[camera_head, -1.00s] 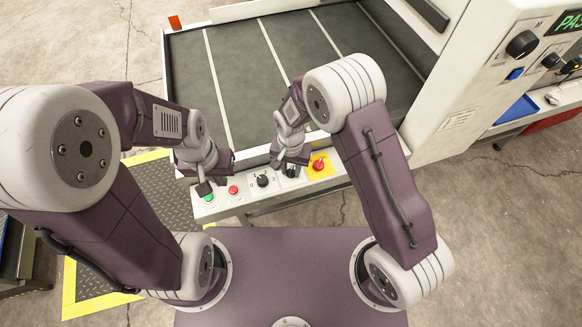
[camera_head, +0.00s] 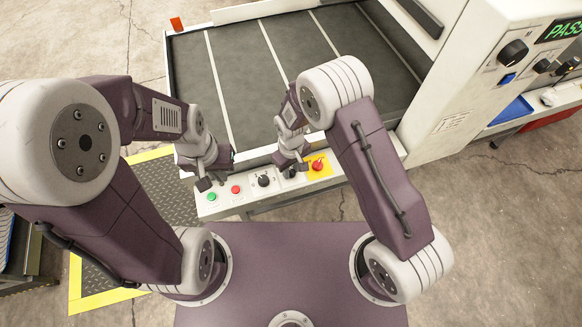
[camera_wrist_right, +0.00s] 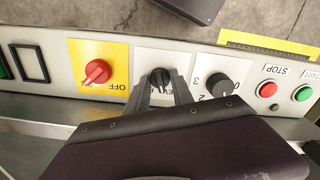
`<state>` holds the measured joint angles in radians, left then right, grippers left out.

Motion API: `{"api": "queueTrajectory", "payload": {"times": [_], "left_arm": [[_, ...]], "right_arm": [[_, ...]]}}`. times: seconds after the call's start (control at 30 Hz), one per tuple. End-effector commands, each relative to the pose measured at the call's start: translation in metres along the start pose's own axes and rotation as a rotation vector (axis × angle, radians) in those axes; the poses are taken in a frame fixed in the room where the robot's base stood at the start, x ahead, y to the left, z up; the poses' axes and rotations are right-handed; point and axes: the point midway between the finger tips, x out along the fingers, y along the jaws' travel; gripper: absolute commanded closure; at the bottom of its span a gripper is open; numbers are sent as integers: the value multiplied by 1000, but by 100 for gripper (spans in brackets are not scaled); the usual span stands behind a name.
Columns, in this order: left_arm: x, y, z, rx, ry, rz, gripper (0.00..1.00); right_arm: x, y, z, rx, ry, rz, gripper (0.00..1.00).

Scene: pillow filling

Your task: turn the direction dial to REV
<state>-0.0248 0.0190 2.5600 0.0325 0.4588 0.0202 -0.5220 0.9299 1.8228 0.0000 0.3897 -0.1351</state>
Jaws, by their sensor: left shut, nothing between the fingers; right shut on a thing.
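The direction dial (camera_wrist_right: 161,77) is a black knob on a white plate in the control strip, between the red switch on yellow and the numbered black dial. My right gripper (camera_wrist_right: 162,88) has its two dark fingers on either side of this knob and is shut on it. The lettering below is partly covered by the fingers, and I cannot tell which mark the knob points to. In the head view my right gripper (camera_head: 290,168) mostly hides the dial. My left gripper (camera_head: 203,184) is shut and empty, above the strip's left end near the green button.
A red rotary switch (camera_wrist_right: 98,72) on yellow and a numbered black dial (camera_wrist_right: 219,86) flank the direction dial closely. The red button (camera_wrist_right: 267,89) and green button (camera_wrist_right: 303,93) are further along. The dark conveyor belt (camera_head: 245,75) lies behind the strip.

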Motion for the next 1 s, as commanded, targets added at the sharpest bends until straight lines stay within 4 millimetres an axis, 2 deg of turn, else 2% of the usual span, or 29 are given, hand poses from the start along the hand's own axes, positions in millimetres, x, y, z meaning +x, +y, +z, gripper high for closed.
{"api": "queueTrajectory", "payload": {"times": [0.2, 0.5, 1.0], "left_arm": [[-6, 0, -1, 0, 0, 0, 100], [-9, 0, -1, 0, 0, 0, 100], [-9, 0, -1, 0, 0, 0, 100]], "right_arm": [[-1, 0, -1, -166, 2, 0, 100], [-1, 0, -1, -315, 3, 1, 100], [-1, 0, -1, -373, 4, 1, 100]]}}
